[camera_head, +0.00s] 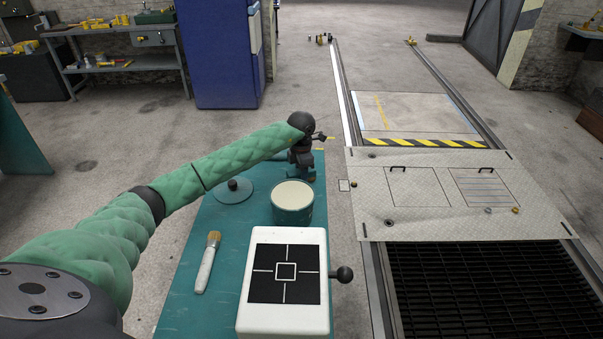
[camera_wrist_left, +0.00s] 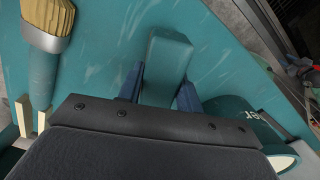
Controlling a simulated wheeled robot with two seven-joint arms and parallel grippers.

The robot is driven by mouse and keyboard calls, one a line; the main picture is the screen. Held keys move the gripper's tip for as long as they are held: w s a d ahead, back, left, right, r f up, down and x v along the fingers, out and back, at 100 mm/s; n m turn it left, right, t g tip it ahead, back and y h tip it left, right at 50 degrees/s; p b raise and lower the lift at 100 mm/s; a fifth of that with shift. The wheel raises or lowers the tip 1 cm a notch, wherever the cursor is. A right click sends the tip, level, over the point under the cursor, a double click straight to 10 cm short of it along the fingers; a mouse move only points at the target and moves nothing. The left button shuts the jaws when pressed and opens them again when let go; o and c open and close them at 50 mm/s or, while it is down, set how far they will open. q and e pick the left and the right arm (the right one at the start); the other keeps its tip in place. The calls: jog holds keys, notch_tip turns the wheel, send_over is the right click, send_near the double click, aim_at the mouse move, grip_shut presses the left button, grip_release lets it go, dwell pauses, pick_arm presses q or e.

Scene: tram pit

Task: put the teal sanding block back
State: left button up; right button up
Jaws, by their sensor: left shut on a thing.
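The teal sanding block (camera_wrist_left: 167,62) sits between the two dark blue fingers of my left gripper (camera_head: 303,168) in the left wrist view. The gripper is shut on it. The far end of the block sticks out past the fingers, over the teal table top (camera_head: 180,300). I cannot tell whether the block touches the table. In the head view my left gripper is at the far end of the table, just behind the teal can, and the block is mostly hidden there. My right gripper is not in view.
A teal can (camera_head: 292,218) stands close to the gripper. A round teal lid with a black knob (camera_head: 234,191) lies left of it. A brush (camera_head: 207,265) and a white box with a black marker (camera_head: 260,317) are nearer. A floor pit with dark grating (camera_head: 480,290) lies right.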

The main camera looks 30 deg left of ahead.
pick_arm(q)
jog(key=shift+f, duration=0.25)
jog(key=shift+f+b, duration=0.4)
jog(key=shift+b, duration=0.1)
jog(key=o, duration=1)
jog(key=shift+c, duration=0.2)
